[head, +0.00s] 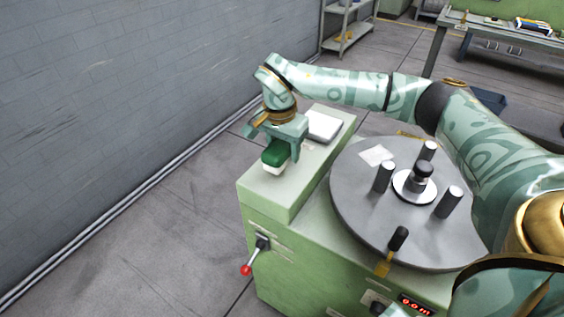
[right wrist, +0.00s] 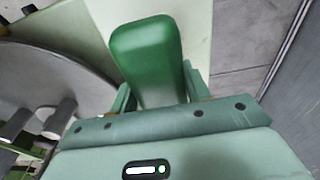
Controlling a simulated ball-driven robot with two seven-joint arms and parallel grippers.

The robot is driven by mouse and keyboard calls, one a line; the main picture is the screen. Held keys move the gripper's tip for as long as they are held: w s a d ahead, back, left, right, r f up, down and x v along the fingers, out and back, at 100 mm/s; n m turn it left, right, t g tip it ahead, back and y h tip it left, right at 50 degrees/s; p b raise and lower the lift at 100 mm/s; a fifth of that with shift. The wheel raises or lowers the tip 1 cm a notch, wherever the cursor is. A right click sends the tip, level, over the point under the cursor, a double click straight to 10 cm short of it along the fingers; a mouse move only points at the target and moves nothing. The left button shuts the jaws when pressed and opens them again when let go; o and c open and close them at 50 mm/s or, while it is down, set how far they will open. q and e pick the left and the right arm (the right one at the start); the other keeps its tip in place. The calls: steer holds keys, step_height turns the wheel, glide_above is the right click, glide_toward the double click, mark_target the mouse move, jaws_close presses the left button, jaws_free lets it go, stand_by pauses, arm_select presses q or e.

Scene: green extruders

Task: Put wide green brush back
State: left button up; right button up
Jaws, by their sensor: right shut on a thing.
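The wide green brush (head: 275,156) has a dark green top and a pale lower part. It is at the top of the light green machine (head: 249,184), near its left end. My right gripper (head: 277,143) is shut on the brush from above. In the right wrist view the brush's green body (right wrist: 149,60) sticks out between the fingers of the gripper (right wrist: 155,98). I cannot tell whether the brush's underside touches the machine top. My left gripper is not in view.
A round grey turntable (head: 350,205) with several upright pegs stands right of the brush. A white block (head: 323,125) lies behind the gripper on the machine top. A red-knobbed lever (head: 247,268) sticks out from the machine's side. A grey wall (head: 110,110) runs along the left.

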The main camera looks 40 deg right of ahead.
mark_target(281, 142)
steer(key=shift+w+d+f, duration=0.15)
steer(key=shift+w+f, duration=0.05)
steer(key=shift+f, duration=0.1)
step_height(281, 142, down, 4)
steer(key=shift+w+d+r+b, duration=0.1)
steer(key=shift+d+b, duration=0.05)
steer(key=shift+b, duration=1.05)
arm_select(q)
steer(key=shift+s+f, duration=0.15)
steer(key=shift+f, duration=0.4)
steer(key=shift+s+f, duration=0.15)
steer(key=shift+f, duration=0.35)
arm_select(e)
steer(key=shift+r, duration=0.25)
steer(key=shift+f, duration=0.1)
steer(key=o, duration=0.9)
steer(key=shift+o, duration=0.2)
